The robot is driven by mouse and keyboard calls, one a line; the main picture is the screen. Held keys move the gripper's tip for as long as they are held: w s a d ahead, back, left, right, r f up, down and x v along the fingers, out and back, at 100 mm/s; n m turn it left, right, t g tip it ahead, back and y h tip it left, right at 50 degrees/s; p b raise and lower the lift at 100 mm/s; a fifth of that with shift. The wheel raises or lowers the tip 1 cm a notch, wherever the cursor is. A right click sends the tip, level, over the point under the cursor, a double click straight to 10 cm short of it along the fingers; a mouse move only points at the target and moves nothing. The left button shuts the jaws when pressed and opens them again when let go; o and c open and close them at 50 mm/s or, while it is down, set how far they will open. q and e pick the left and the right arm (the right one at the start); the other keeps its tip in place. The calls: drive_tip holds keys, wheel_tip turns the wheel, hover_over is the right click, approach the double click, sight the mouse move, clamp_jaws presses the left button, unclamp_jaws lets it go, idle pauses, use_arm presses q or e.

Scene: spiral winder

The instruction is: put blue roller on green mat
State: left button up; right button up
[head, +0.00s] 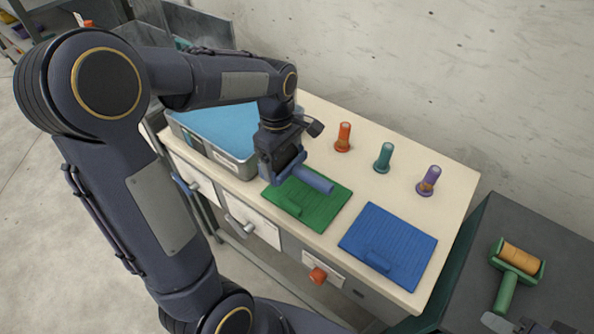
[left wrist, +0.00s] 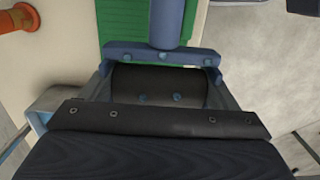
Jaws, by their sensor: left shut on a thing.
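The blue roller (head: 312,180) has a blue handle that reaches out from my left gripper (head: 280,168) over the green mat (head: 323,212). My left gripper is shut on the roller's head end, and its jaws hide part of it. In the left wrist view the blue frame and handle of the roller (left wrist: 163,30) show in front of the gripper, with the green mat (left wrist: 120,28) behind. I cannot tell whether the handle touches the mat. Dark parts at the lower right edge of the head view look like my right gripper (head: 510,325); its jaws are unclear.
A blue mat (head: 400,236) lies right of the green one. Orange (head: 344,138), teal (head: 383,158) and purple (head: 428,181) spools stand behind the mats. A grey bin with a blue inside (head: 243,164) is at left. A green roller tool (head: 507,289) lies on the dark side table.

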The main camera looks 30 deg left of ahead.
use_arm(q)
hover_over(295, 180)
wheel_tip(295, 180, down, 5)
drive_tip(key=shift+s+a+f, duration=0.1)
drive_tip(key=shift+s, duration=0.05)
drive_tip(key=shift+f, duration=1.65)
drive_tip(key=shift+f, duration=0.1)
drive_tip(key=shift+f, duration=0.15)
drive_tip(key=o, duration=1)
drive_tip(key=shift+o, duration=0.2)
